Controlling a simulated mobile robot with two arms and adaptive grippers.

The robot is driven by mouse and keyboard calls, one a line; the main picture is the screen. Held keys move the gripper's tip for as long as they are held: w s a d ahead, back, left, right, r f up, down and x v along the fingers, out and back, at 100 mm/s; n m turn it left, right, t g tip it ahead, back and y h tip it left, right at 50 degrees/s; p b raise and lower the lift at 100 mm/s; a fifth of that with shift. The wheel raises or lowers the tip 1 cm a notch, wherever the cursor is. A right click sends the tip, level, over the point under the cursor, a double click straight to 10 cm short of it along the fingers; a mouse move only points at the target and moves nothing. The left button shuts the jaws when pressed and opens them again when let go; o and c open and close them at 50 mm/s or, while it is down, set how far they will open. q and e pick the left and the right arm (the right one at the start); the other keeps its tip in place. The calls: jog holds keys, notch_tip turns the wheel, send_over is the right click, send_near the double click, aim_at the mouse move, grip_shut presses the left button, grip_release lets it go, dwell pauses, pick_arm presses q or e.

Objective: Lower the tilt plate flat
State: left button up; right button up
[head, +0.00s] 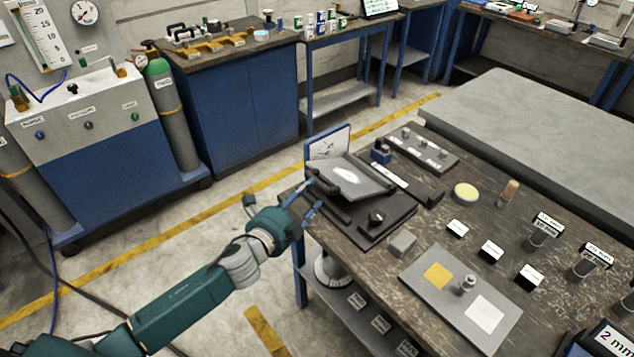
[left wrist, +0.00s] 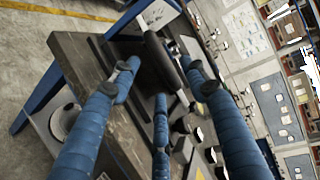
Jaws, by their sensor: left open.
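The tilt plate (head: 362,176) is a grey plate with a pale bright patch. A dark bar runs along the plate's left side. My left gripper (head: 309,200) is open beside the left edge of the device, close to the plate. In the left wrist view its blue fingers are spread, with a dark bar (left wrist: 160,58) beyond and between the tips. I cannot tell whether any finger touches it. My right gripper is not in view.
A blue-framed panel (head: 328,143) stands behind the plate. On the wooden table are a grey block (head: 402,242), a board with yellow and white squares (head: 459,310), a yellow disc (head: 466,192) and several labels. Free floor lies left of the table.

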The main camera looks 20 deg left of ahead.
aim_at(317, 184)
pick_arm(q)
jog(key=x, duration=0.7)
